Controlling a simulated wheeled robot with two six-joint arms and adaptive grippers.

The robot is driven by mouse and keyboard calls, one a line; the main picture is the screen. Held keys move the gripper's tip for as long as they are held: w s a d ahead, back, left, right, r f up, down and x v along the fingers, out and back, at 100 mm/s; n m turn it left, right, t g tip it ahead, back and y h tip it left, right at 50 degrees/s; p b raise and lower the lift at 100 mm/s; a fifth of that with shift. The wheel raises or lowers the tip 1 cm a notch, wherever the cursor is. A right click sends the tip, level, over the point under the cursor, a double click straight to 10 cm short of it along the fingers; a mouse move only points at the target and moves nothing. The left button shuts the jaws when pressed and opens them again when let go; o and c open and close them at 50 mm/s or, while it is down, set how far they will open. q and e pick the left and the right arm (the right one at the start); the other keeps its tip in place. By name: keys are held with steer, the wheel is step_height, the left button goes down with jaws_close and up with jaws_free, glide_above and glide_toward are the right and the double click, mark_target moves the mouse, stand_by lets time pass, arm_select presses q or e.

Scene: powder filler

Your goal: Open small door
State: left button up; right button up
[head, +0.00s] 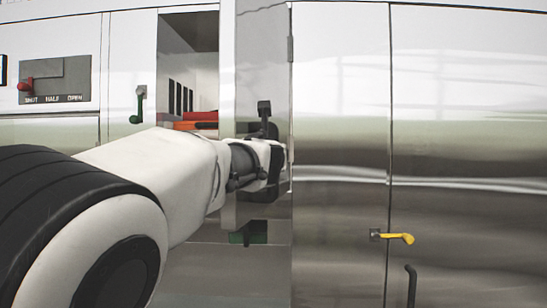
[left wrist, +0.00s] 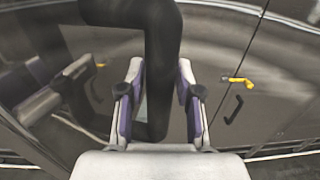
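The small door (head: 262,60) is a narrow steel panel, seen swung out from the machine front, with an open compartment (head: 205,75) to its left. It has a black handle (head: 264,107), partly hidden by my left gripper (head: 275,165). In the left wrist view, the black handle (left wrist: 162,60) runs down between the two fingers of my left gripper (left wrist: 160,100). The fingers stand wide apart, one on each side of the handle, with a narrow gap visible on the left side. My right gripper is not in view.
Large steel doors fill the right, with a yellow latch (head: 400,238) and a black handle (head: 411,285). A red-orange object (head: 197,123) sits in the compartment.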

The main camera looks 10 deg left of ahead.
arm_select(q)
steer(key=shift+o, duration=0.5)
steer(key=shift+w+a+f, duration=0.1)
steer(key=shift+w+f, duration=0.1)
steer(key=shift+r, duration=0.1)
step_height(320, 180, up, 10)
steer(key=shift+f, duration=0.1)
